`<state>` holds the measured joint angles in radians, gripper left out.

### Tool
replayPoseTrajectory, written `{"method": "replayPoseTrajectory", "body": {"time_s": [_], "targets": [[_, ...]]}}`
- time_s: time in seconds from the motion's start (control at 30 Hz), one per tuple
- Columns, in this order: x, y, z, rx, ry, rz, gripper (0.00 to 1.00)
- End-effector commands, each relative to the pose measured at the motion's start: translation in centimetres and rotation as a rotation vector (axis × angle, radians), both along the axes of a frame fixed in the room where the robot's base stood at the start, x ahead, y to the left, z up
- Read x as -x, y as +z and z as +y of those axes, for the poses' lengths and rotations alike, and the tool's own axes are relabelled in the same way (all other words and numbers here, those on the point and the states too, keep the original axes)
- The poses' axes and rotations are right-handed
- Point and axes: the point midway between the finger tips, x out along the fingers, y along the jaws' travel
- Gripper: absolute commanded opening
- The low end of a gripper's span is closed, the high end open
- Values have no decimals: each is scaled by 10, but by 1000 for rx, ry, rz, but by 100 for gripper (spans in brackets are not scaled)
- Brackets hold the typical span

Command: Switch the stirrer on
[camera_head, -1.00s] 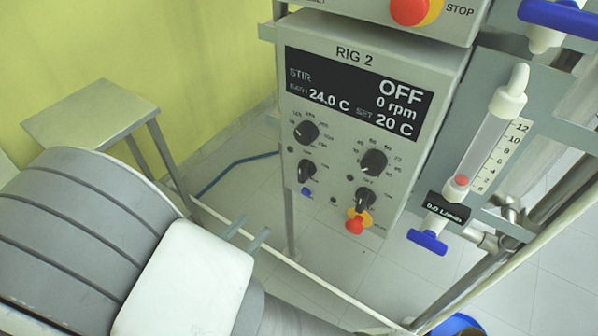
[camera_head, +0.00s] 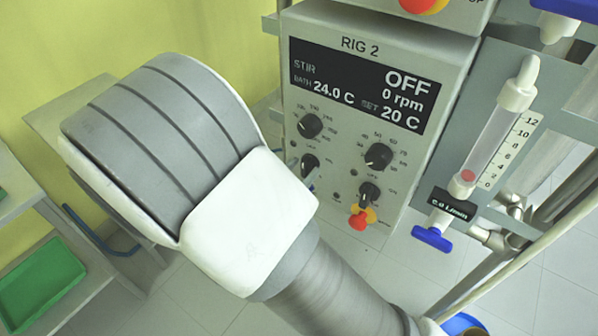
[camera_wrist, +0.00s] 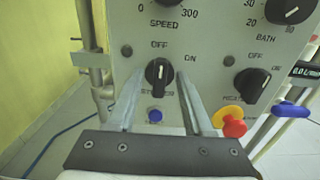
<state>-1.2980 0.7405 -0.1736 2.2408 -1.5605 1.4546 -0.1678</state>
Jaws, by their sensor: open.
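The stirrer switch, a black rotary knob (camera_wrist: 159,72), is on the grey RIG 2 panel (camera_wrist: 215,50). Its white pointer is up at OFF, with ON marked to its right. The label below it is partly hidden by my fingers. My gripper (camera_wrist: 159,82) is open, with one finger on each side of the knob; I cannot tell whether they touch it. In the head view the stirrer knob (camera_head: 309,165) shows beside my wrist, with the fingertips at it. The display (camera_head: 360,85) reads STIR OFF, 0 rpm, bath 24.0 C, set 20 C.
The speed knob (camera_head: 310,125) is above, the bath knob (camera_head: 379,156) and heater knob (camera_head: 369,193) to the right. A red-and-yellow button (camera_head: 359,220) is below the heater knob. A flowmeter (camera_head: 490,140) with a blue valve (camera_head: 432,238) stands right. A blue button (camera_wrist: 155,116) sits below the stirrer knob.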

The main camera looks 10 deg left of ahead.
Motion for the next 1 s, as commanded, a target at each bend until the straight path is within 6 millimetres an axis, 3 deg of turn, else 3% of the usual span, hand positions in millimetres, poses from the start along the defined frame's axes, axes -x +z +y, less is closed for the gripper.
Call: {"method": "replayPoseTrajectory", "body": {"time_s": [0.17, 0.43, 1.0], "targets": [[0, 0, 0, 0, 0, 0, 49], [0, 0, 0, 0, 0, 0, 1], [1, -2, 0, -63, 0, -25, 0]]}}
